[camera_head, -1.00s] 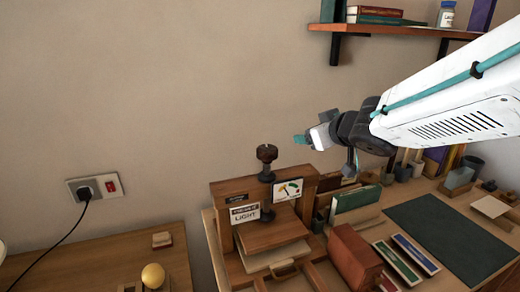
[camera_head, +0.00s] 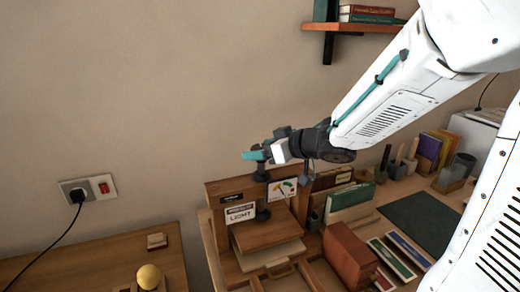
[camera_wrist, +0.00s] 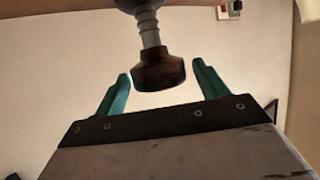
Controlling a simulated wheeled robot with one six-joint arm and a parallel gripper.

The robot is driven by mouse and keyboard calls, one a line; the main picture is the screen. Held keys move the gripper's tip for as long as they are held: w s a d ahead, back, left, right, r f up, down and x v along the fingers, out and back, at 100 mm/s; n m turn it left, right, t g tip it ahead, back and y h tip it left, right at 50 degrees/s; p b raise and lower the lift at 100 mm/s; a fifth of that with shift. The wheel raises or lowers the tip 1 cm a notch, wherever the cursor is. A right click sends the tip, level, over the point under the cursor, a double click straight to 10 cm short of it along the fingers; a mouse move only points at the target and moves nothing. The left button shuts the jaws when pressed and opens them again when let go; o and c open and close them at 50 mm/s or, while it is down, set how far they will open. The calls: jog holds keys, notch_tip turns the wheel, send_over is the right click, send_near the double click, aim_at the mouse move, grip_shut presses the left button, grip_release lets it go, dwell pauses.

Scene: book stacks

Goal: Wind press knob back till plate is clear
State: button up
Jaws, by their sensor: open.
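The wooden book press (camera_head: 228,190) stands on the desk, with a dial card (camera_head: 283,190) and a "LIGHT" label on its front. Its dark knob (camera_wrist: 158,70) sits on a threaded screw (camera_wrist: 149,30) and lies between my two teal fingers in the wrist view. My gripper (camera_wrist: 157,88) is open, with a gap showing on each side of the knob. In the head view my gripper (camera_head: 256,156) is at the top of the screw and hides most of the knob. The press plate (camera_head: 266,234) is low in the frame; whether it touches anything beneath cannot be told.
A wall shelf (camera_head: 360,28) is above. A side table (camera_head: 100,265) with a yellow ball (camera_head: 148,277) stands left.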

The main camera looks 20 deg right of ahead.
jog(key=shift+w+a+f, duration=0.1)
jog(key=shift+w+a, duration=0.05)
jog(key=shift+c, duration=0.2)
jog(key=c, duration=0.9)
